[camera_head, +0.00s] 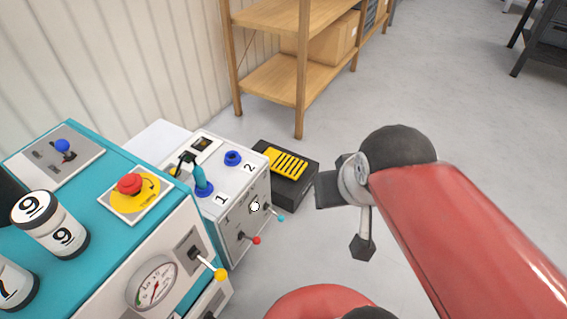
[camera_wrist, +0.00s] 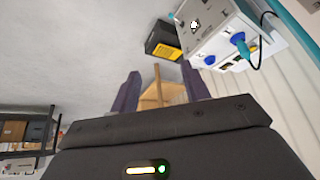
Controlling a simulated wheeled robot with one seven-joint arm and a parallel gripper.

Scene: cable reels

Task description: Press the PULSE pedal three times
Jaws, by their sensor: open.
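A black pedal box with a ribbed yellow top (camera_head: 285,163) sits on the floor behind the white unit; it also shows upside down in the wrist view (camera_wrist: 166,51). No PULSE lettering is readable on it. My gripper (camera_head: 343,218) is in the air to the right of the pedal, apart from it. In the wrist view my gripper's two dark fingers (camera_wrist: 160,88) are spread with nothing between them. The pedal lies beyond the fingertips there.
A white unit (camera_head: 238,187) marked 1 and 2, with levers and a blue connector, stands close left of the pedal. A teal console (camera_head: 95,185) with a red button (camera_head: 130,184) is nearer. A wooden shelf (camera_head: 275,80) stands behind.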

